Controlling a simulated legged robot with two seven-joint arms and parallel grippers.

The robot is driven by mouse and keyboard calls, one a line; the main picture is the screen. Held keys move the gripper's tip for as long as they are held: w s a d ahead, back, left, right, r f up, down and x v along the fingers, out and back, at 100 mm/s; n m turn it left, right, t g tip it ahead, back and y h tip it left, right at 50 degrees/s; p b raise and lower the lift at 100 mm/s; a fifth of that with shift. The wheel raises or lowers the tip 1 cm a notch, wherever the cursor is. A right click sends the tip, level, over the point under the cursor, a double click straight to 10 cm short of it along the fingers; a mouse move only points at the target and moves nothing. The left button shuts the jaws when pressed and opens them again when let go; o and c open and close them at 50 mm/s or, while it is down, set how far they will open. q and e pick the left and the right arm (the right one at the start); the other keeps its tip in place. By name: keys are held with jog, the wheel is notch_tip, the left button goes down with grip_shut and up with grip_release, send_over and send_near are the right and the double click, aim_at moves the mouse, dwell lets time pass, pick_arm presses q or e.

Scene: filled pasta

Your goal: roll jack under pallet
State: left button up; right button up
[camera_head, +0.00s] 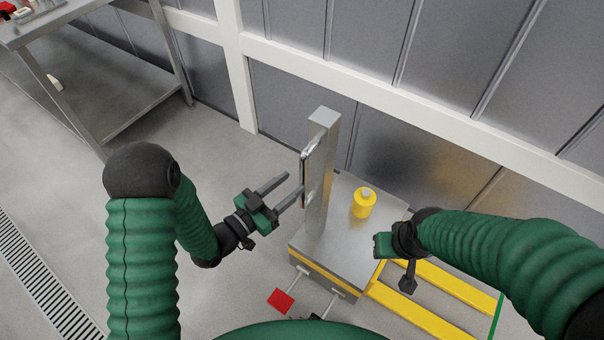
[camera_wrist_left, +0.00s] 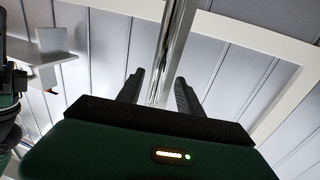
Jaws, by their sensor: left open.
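The jack (camera_head: 330,222) is a grey metal box body with an upright post (camera_head: 322,170), a chrome handle bar on the post's left side, a yellow cylinder (camera_head: 364,204) on top and yellow forks (camera_head: 440,300) reaching to the lower right. My left gripper (camera_head: 295,183) is open, its fingertips close to the handle bar. In the left wrist view, the chrome bar (camera_wrist_left: 162,50) lines up between the two open fingers (camera_wrist_left: 160,80); contact is unclear. My right gripper (camera_head: 384,245) is beside the jack body's right side, its fingers not distinguishable. No pallet is visible.
A metal workbench (camera_head: 95,60) stands at the upper left. A grey panelled wall with white beams (camera_head: 400,100) runs behind the jack. A red pedal (camera_head: 281,300) sticks out at the jack's front. A floor drain (camera_head: 45,285) lies at the left; the floor between is clear.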

aim_at(300, 176)
pick_arm(q)
jog(key=x, duration=0.6)
jog(key=shift+f, duration=0.1)
jog(key=shift+a, duration=0.1)
grip_shut()
dwell(1.1)
